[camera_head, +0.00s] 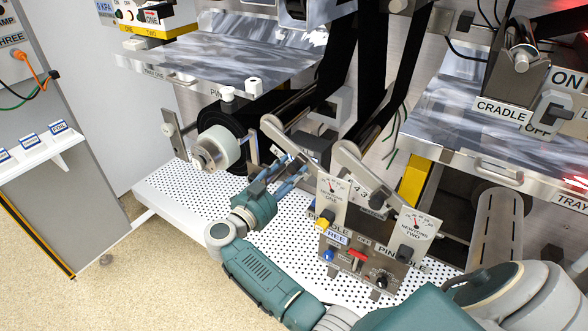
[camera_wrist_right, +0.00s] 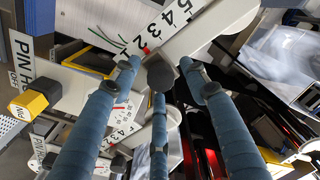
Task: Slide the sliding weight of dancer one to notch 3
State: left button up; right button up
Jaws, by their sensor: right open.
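The arm of dancer one (camera_head: 285,137) is the left of two pale lever arms, above the perforated deck. In the right wrist view its pale plate carries a number scale (camera_wrist_right: 166,30) reading 5, 4, 3, 2, with a small red mark near the low end. A dark round knob (camera_wrist_right: 160,74), seemingly the sliding weight, sits beside the scale. I cannot tell which notch it is at. My right gripper (camera_head: 292,174) is at this arm, its blue fingers open and spread around the knob, with no clear contact. My left gripper is out of view.
A second lever arm (camera_head: 352,163) with its own scale and dark knob (camera_head: 377,200) stands close to the right. A control panel (camera_head: 350,251) with switches and a yellow knob (camera_head: 323,222) is in front. The perforated deck (camera_head: 180,195) is clear at left.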

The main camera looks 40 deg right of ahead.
jog(key=shift+a+r, duration=0.1)
jog(key=shift+c, duration=0.2)
jog(key=c, duration=0.4)
grip_shut()
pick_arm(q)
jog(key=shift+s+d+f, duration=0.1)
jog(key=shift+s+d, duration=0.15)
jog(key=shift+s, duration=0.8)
